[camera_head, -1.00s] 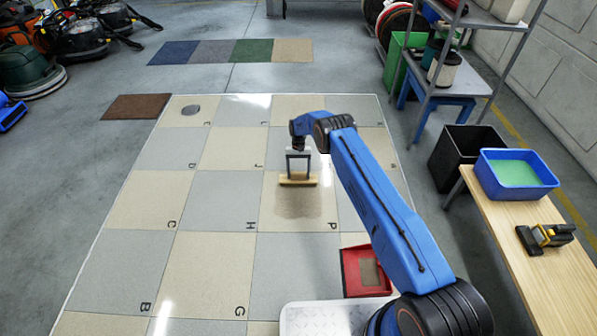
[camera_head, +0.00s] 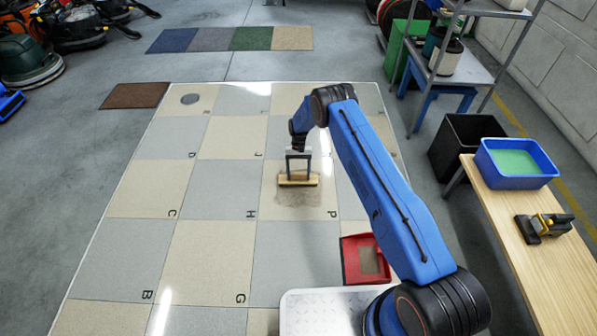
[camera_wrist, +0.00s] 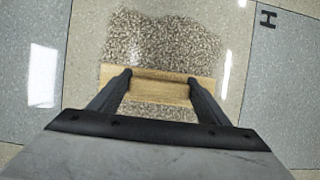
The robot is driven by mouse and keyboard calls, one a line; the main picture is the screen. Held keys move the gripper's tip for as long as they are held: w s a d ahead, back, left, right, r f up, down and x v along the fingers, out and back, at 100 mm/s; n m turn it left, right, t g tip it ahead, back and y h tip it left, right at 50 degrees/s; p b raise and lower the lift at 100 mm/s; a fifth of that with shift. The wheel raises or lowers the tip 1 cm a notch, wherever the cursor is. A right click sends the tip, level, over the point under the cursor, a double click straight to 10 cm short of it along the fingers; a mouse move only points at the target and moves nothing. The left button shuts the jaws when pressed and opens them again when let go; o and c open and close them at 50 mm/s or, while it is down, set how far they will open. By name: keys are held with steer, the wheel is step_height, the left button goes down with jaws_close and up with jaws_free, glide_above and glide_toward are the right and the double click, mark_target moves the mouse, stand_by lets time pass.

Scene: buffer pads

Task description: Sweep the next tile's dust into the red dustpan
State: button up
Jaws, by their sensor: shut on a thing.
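My gripper (camera_head: 298,158) is shut on a wooden-backed brush (camera_head: 298,180), held low across the beige tile marked P (camera_head: 328,202). A speckled grey-brown dust patch (camera_head: 300,197) lies on that tile on the near side of the brush. In the wrist view, the brush (camera_wrist: 172,91) lies between the two dark fingers. Most dust (camera_wrist: 165,40) there is above the brush, with some speckle below it. The red dustpan (camera_head: 350,272) sits on the floor nearer me, right of the tile, with a greyish-brown patch inside. My arm hides tiles to the right.
A wooden bench (camera_head: 530,235) at the right holds a blue tub (camera_head: 518,182) with green inside. A black bin (camera_head: 462,145) stands beyond it. A brown mat (camera_head: 134,95) lies beyond the tiled area's edge.

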steer(key=shift+s+a+f, duration=0.1)
steer(key=shift+s, duration=4.25)
steer(key=shift+s+a, duration=0.15)
steer(key=shift+s, duration=4.1)
steer(key=shift+s+a, duration=0.2)
steer(key=shift+s, duration=4.1)
steer(key=shift+s+a, duration=0.15)
steer(key=shift+s, duration=4.1)
step_height(320, 180, up, 7)
steer(key=shift+d+r, duration=0.15)
steer(key=shift+r, duration=0.05)
